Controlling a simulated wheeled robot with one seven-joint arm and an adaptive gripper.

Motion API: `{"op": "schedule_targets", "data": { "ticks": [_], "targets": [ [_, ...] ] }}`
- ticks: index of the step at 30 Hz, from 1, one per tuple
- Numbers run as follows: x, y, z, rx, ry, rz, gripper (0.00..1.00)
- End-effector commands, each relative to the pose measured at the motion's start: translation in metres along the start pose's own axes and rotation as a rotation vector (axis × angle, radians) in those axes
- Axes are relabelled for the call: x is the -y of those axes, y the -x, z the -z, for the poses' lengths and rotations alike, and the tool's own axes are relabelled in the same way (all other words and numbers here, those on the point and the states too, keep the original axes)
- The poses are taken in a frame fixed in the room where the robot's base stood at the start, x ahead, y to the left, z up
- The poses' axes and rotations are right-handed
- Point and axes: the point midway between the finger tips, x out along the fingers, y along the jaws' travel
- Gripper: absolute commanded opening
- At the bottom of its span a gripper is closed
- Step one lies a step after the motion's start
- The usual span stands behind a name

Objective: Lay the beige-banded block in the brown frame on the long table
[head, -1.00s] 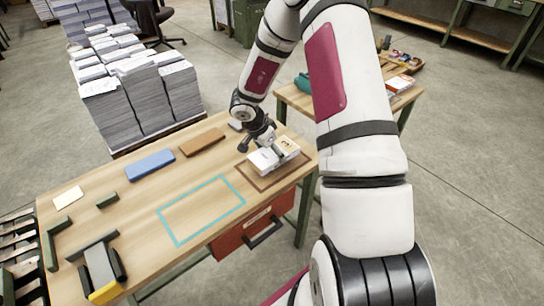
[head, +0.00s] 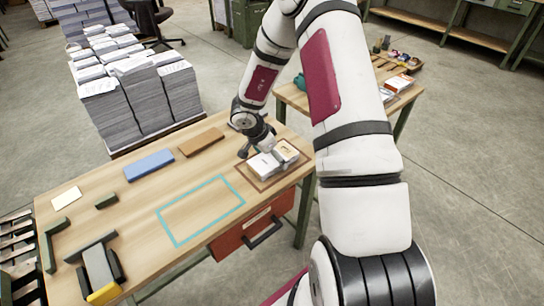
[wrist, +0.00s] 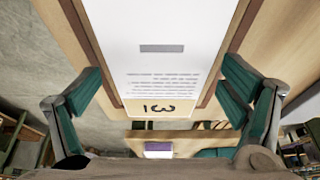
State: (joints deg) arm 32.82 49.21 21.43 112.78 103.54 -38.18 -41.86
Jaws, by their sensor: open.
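The beige-banded block (head: 262,167) is white with a beige band (head: 287,149) and lies flat inside the brown frame (head: 263,190) at the right end of the long table (head: 75,220). In the wrist view the block's white printed face (wrist: 155,25) and its beige band with a dark figure (wrist: 158,107) lie between the brown frame's two rails (wrist: 230,50). My gripper (head: 262,155) is open over the block. In the wrist view its green-padded fingers (wrist: 162,90) stand apart, one on each side of the block. The frame's far side is partly hidden by my gripper.
A blue block (head: 150,165) and a brown block (head: 201,142) lie left of the frame. A teal outline (head: 165,225) is empty in the table's middle. Paper stacks (head: 145,95) stand behind, and a second table (head: 300,98) stands at the back right.

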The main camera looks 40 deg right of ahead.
Motion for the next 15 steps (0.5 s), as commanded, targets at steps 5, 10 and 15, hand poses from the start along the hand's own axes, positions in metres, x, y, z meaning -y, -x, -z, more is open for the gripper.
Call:
{"op": "schedule_targets", "data": {
  "ticks": [5, 10, 15],
  "targets": [
    [0.001, 0.019, 0.002, -0.001, -0.002, 0.003, 0.91],
    [0.000, 0.054, 0.002, -0.001, -0.001, 0.004, 0.91],
    [0.000, 0.088, 0.002, -0.001, -0.002, 0.004, 0.91]
  ]
}}
